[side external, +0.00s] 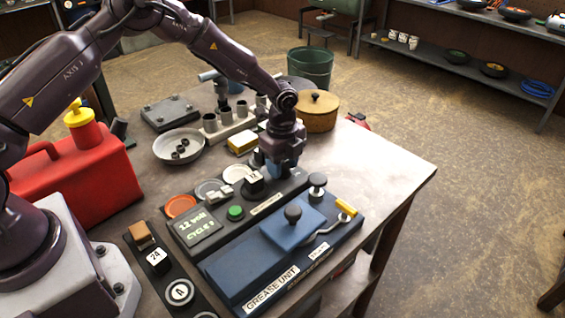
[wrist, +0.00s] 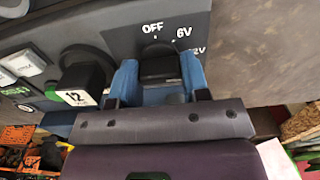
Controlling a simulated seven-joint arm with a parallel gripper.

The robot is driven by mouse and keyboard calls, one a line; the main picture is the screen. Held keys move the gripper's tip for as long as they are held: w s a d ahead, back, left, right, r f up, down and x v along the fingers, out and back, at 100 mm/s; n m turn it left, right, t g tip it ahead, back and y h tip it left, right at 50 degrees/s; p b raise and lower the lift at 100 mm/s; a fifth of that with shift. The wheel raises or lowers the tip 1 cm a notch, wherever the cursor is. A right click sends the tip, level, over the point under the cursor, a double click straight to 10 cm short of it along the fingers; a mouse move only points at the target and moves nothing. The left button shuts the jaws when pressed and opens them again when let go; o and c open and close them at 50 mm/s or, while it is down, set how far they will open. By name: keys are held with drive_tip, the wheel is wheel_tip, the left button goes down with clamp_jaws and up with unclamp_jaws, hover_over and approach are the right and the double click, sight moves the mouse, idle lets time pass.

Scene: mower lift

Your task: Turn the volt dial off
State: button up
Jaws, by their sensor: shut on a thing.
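The black volt dial (wrist: 160,66) sits on a dark panel marked OFF, 6V and a partly hidden "2V" label in the wrist view. My gripper (wrist: 158,82) has its blue fingers on either side of the dial and is shut on it. The dial's knob is near the OFF and 6V marks, but I cannot tell exactly which it points at. In the side view my gripper (side external: 274,170) reaches down to the far right end of the charger panel (side external: 209,246) and hides the dial there.
A black knob with a white "12" tag (wrist: 78,97) stands close left of my gripper. The panel also carries a green button (side external: 235,213) and a "12 volt" screen (side external: 198,229). A blue grease unit (side external: 247,271) lies in front. The table's right corner (side external: 405,170) is clear.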

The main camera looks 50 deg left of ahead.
drive_tip(key=shift+n, duration=0.3)
drive_tip(key=n, duration=0.3)
drive_tip(key=shift+n, duration=0.3)
drive_tip(key=n, duration=0.4)
drive_tip(key=shift+n, duration=0.3)
drive_tip(key=n, duration=0.4)
drive_tip(key=shift+n, duration=2.5)
drive_tip(key=o, duration=0.9)
drive_tip(key=shift+r, duration=0.15)
